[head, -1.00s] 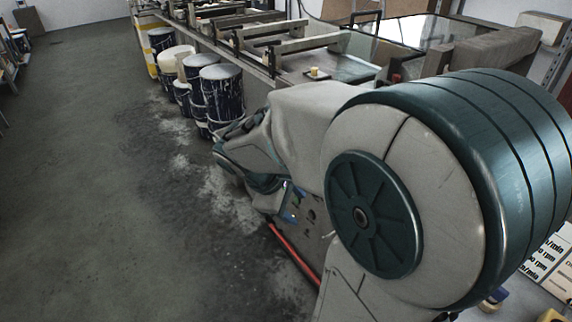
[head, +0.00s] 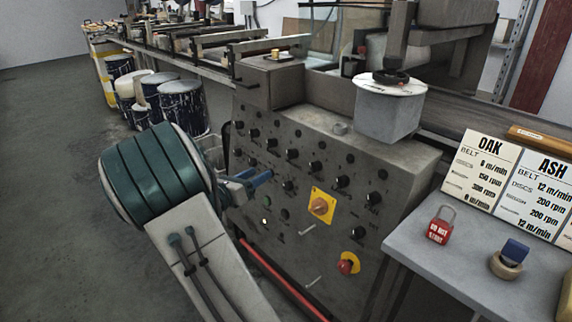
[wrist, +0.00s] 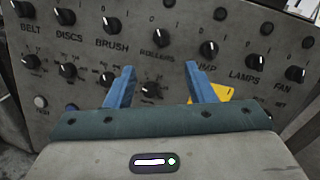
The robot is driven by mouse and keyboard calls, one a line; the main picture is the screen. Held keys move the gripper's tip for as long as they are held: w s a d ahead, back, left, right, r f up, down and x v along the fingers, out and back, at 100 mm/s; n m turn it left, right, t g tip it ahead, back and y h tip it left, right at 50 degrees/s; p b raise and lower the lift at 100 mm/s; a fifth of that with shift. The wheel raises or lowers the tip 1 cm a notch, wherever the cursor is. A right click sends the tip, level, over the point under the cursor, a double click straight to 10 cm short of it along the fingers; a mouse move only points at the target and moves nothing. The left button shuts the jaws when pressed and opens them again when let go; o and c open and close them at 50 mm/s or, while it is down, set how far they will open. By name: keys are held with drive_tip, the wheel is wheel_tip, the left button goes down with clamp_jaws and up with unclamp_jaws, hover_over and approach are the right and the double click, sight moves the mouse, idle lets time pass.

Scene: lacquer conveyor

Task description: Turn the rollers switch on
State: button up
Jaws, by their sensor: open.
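The rollers switch (wrist: 160,38) is a small black rotary knob in the upper row of labelled knobs on the grey control panel (wrist: 135,12). The word ROLLERS is under it. In the head view I take it to be a black knob (head: 292,153) in the panel's middle row. Its exact setting is hard to read. My gripper (wrist: 160,72) is open, with two blue fingers pointing at the panel. In the wrist view the knob shows just beyond and between the fingertips. Nothing is between them. In the head view the gripper (head: 255,182) is at the panel's left part.
Similar knobs stand close by, such as brush (wrist: 110,25) and pump (wrist: 208,48). A yellow-plated switch (head: 321,205) and a red emergency button (head: 348,263) are lower right. A table (head: 425,268) with a red padlock (head: 440,226) stands at right. Paint drums (head: 183,106) stand behind left.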

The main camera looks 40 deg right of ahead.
sight(291, 154)
drive_tip(key=w+d+b, duration=0.2)
drive_tip(key=d, duration=1)
drive_tip(key=shift+w+d+b, duration=0.15)
drive_tip(key=shift+d+b, duration=0.15)
drive_tip(key=shift+b, duration=0.05)
drive_tip(key=c, duration=1)
